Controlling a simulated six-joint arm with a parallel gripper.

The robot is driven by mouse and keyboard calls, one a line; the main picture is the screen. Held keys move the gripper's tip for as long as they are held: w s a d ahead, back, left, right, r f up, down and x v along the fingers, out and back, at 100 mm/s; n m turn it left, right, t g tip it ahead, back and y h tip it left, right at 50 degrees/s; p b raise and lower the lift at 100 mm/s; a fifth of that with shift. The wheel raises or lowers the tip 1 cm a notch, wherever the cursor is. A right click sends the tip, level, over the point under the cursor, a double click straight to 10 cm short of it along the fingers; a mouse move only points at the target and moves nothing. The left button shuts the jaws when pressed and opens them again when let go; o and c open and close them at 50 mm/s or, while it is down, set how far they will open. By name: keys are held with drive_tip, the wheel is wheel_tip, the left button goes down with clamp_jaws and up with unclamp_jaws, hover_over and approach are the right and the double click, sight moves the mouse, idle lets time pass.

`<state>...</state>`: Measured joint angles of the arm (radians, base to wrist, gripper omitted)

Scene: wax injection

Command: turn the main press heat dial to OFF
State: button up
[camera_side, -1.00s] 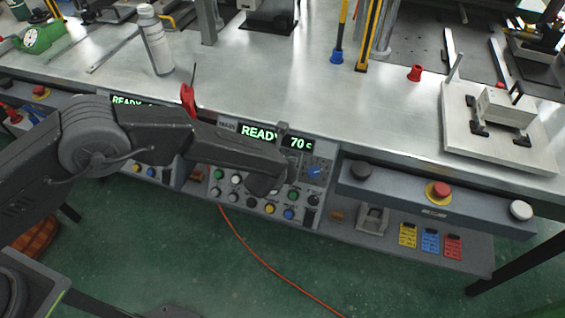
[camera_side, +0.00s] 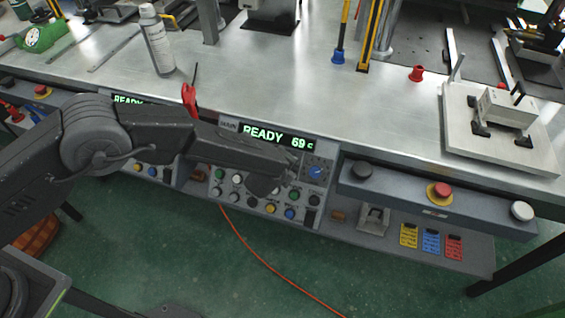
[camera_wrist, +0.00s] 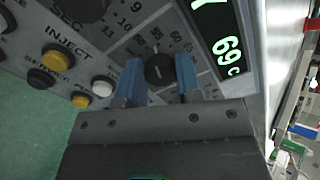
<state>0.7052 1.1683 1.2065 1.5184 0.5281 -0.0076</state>
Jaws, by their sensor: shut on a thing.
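The heat dial (camera_wrist: 159,70) is a round dark knob with a white pointer mark, seen in the wrist view on a scale with 55 and 60 printed near it. My gripper (camera_wrist: 159,78) is shut on this dial, one blue finger on each side. In the side view my arm's end hides part of the panel marked MAIN, and a blue shape (camera_side: 316,172) shows at its right, below the display. I cannot tell there whether it is a dial or my fingertips. The display (camera_side: 278,136) reads READY 69 c.
A dark SEC knob (camera_wrist: 83,7) and yellow INJECT button (camera_wrist: 57,57) are close by. A grey bar to the right carries a red button (camera_side: 438,189). Red-handled pliers (camera_side: 189,97) stand behind my arm.

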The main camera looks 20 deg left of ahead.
drive_tip(key=n, duration=0.5)
drive_tip(key=shift+f+n, duration=0.1)
drive_tip(key=shift+n, duration=0.2)
drive_tip(key=shift+s+n, duration=0.1)
drive_tip(key=shift+n, duration=2.1)
drive_tip(key=o, duration=0.9)
drive_tip(key=shift+o, duration=0.2)
drive_tip(key=v, duration=1.3)
drive_tip(key=shift+s+r, duration=0.25)
drive_tip(key=shift+s, duration=0.05)
